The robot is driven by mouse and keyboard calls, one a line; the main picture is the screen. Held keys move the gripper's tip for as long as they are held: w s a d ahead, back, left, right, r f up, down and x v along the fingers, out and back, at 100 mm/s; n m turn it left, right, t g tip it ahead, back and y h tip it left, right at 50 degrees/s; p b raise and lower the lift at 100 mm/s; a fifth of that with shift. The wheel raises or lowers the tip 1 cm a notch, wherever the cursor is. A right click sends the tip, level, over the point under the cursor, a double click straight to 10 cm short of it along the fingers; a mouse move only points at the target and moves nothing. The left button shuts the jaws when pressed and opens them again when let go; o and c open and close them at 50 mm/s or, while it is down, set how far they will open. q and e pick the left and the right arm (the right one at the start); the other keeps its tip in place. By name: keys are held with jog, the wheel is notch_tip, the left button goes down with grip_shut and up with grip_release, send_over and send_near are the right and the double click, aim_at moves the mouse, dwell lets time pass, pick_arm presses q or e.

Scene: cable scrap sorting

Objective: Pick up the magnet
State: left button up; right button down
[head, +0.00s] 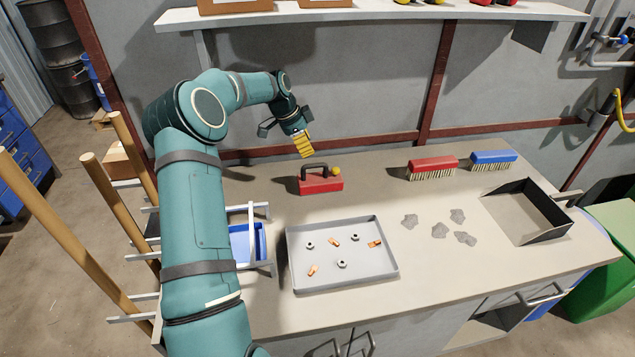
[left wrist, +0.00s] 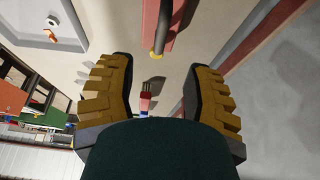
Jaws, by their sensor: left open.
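The magnet (head: 320,184) is a red block with a black handle on top and a yellow knob at its right end. It sits upright on the workbench behind the tray. My left gripper (head: 303,146), with yellow fingers, is open above and behind the magnet, slightly to its left and apart from it. In the left wrist view the open fingers (left wrist: 158,95) have nothing between them that they touch. The magnet (left wrist: 164,35) shows at the top of that view, beyond the fingertips. My right gripper is not in view.
A grey tray (head: 290,262) in front of the magnet holds nuts and copper pieces. A red brush (head: 432,165), a blue brush (head: 494,157), grey scraps (head: 439,230) and a dustpan (head: 523,211) lie to the right. A shelf (head: 380,14) hangs on the wall behind. The bench around the magnet is clear.

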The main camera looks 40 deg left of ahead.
aim_at(317, 164)
pick_arm(q)
jog(key=x, duration=0.5)
jog(key=shift+f+b, duration=0.3)
jog(key=b+x, duration=0.1)
jog(key=x, duration=0.4)
jog(key=shift+w+d, duration=0.1)
jog(key=shift+w, duration=0.05)
grip_shut()
jog(key=shift+r, duration=0.1)
